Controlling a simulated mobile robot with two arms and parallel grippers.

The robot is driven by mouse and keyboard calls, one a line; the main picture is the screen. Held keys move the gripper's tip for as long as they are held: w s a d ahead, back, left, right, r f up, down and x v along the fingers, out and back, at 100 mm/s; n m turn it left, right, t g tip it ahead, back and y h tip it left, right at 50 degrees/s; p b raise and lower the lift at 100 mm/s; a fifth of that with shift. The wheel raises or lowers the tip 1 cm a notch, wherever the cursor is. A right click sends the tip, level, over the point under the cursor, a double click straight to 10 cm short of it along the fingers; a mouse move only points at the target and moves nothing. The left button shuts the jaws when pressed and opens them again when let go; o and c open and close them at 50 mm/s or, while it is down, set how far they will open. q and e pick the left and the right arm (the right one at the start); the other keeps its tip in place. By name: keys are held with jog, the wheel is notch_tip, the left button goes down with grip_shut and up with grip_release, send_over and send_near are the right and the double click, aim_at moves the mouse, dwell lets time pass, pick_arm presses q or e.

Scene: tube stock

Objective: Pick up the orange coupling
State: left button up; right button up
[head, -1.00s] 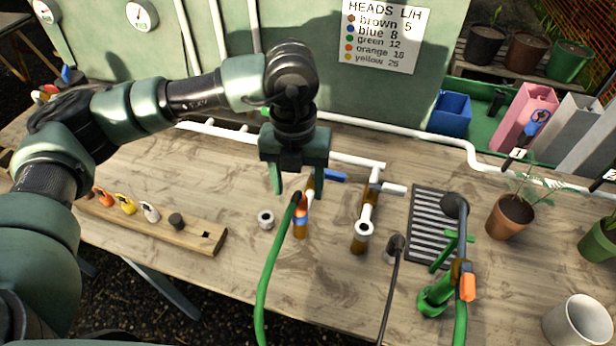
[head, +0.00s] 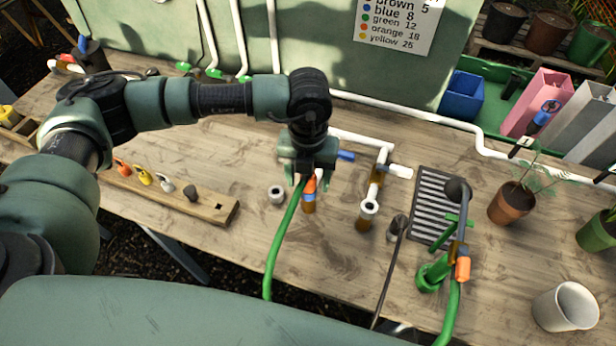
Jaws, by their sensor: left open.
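An orange coupling (head: 310,186) with a blue band below it stands at the end of the green hose (head: 281,243), near the middle of the bench. My left gripper (head: 307,181) is open, pointing down over it. In this view the fingers lie on either side of the orange part, and the gripper body hides its top. I cannot tell whether a finger touches it. Another orange fitting (head: 463,268) sits on a hose beside the green hand pump (head: 433,272) at the right. My right gripper is not in view.
White pipework with an open upright end (head: 369,208) stands close to the right. A white ring (head: 276,194) is close to the left. A wooden rack (head: 215,207) with coloured heads lies further left. A grey grate (head: 430,200) and a potted plant (head: 511,204) are at the right.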

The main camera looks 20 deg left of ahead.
pick_arm(q)
grip_shut()
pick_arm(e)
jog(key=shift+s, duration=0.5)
pick_arm(q)
jog(key=shift+r, duration=0.1)
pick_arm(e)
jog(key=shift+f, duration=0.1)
